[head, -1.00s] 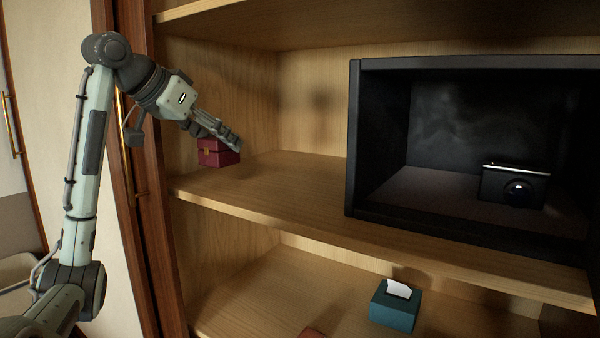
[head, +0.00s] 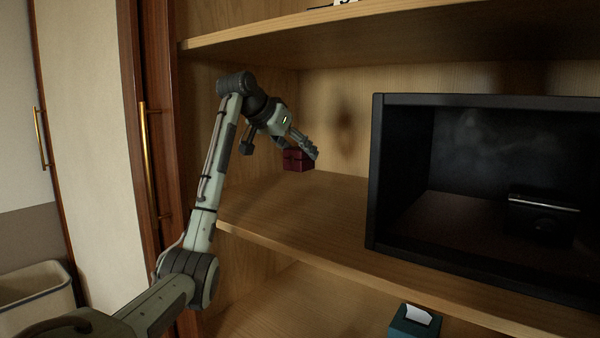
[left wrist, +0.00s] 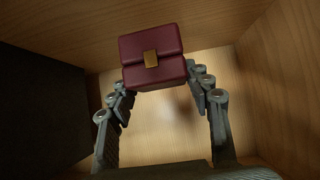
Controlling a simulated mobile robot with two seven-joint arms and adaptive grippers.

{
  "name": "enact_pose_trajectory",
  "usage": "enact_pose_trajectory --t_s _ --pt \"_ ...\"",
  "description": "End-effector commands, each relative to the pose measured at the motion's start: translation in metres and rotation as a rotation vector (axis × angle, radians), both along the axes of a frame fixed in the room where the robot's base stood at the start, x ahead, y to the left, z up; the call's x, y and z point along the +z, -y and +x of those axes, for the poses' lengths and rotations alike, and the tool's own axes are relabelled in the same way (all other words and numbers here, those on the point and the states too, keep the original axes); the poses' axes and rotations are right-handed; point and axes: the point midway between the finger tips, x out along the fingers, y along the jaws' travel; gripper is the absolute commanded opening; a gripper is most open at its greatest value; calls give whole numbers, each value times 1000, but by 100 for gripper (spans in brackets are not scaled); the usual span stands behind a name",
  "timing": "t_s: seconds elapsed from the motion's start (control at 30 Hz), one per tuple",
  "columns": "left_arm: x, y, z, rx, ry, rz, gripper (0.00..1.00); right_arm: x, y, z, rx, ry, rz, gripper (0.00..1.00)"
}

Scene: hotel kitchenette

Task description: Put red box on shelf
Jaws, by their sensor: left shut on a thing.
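The red box (head: 297,160) is small and dark red with a gold clasp. It shows at the middle shelf (head: 290,215) in the head view, toward the back left. My left gripper (head: 308,150) is shut on the box from above and in front. In the left wrist view the red box (left wrist: 151,58) sits between the two fingers of the left gripper (left wrist: 158,88). I cannot tell whether the box's underside touches the shelf. My right gripper is not in view.
A teal tissue box (head: 414,324) is on the lower shelf. An upper shelf (head: 400,25) lies above. A bin (head: 35,296) stands at lower left.

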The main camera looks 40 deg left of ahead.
Motion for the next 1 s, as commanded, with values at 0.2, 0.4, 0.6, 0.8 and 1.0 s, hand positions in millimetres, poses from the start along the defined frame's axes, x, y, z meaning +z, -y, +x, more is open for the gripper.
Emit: enact_pose_trajectory --t_s 0.2,0.4,0.6,0.8,1.0 --pt "-29 0 1 0 0 0 18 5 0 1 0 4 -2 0" --pt "-43 0 1 0 0 0 18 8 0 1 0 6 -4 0" --pt "-68 0 4 -1 1 -2 18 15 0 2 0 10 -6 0" --pt "-69 0 4 0 3 0 18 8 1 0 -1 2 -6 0" --pt "-73 0 4 0 0 0 52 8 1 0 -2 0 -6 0"
